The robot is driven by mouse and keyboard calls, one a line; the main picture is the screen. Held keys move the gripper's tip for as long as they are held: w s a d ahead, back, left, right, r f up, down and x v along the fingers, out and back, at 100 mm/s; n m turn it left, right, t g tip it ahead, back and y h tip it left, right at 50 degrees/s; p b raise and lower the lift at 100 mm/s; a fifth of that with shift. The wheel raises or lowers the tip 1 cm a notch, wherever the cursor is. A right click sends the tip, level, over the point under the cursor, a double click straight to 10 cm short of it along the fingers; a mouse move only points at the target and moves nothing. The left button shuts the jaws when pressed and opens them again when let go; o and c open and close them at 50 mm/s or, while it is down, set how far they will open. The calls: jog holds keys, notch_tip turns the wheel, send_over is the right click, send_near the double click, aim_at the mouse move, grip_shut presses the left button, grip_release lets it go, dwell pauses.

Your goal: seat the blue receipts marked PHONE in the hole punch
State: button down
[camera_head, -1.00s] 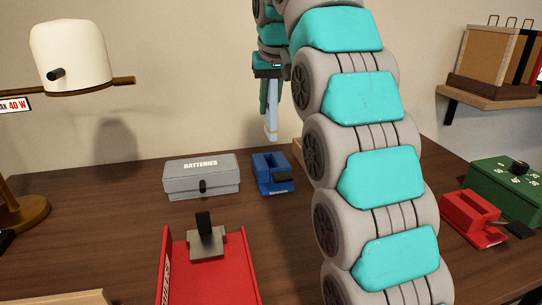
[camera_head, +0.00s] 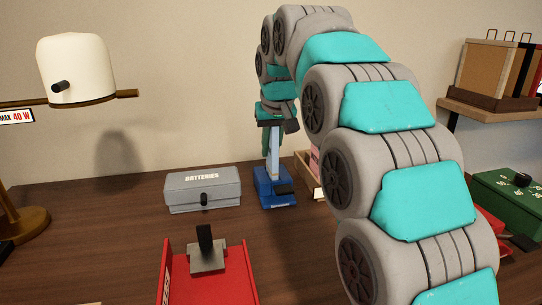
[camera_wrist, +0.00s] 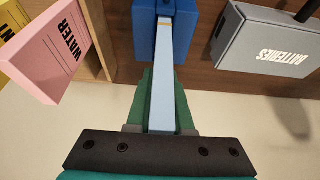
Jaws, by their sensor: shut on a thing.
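My gripper (camera_head: 273,145) is shut on the light blue receipts (camera_wrist: 170,75), a thin slab that hangs down from the fingers. No PHONE mark shows from these angles. The blue hole punch (camera_head: 283,203) stands on the desk right below, between the grey box and a wooden holder. In the head view the slab's lower end meets the punch. In the wrist view (camera_wrist: 146,40) its far end also overlaps the punch, but I cannot tell whether it is fully down in the slot. A red hole punch (camera_head: 492,226) at the right is mostly behind my arm.
The grey BATTERIES box (camera_head: 203,190) is left of the blue punch. A wooden holder (camera_wrist: 92,40) with pink WATER receipts (camera_wrist: 52,48) and a yellow piece is close on the other side. A red tray (camera_head: 215,285) lies in front; a green box (camera_head: 510,200) is at far right.

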jog(key=shift+f, duration=1.2)
jog(key=shift+f, duration=0.1)
jog(key=c, duration=0.8)
grip_release()
jog(key=v, duration=1.1)
jog(key=shift+s+d+r, duration=0.1)
jog(key=shift+s+r, duration=0.15)
jog(key=shift+r, duration=0.3)
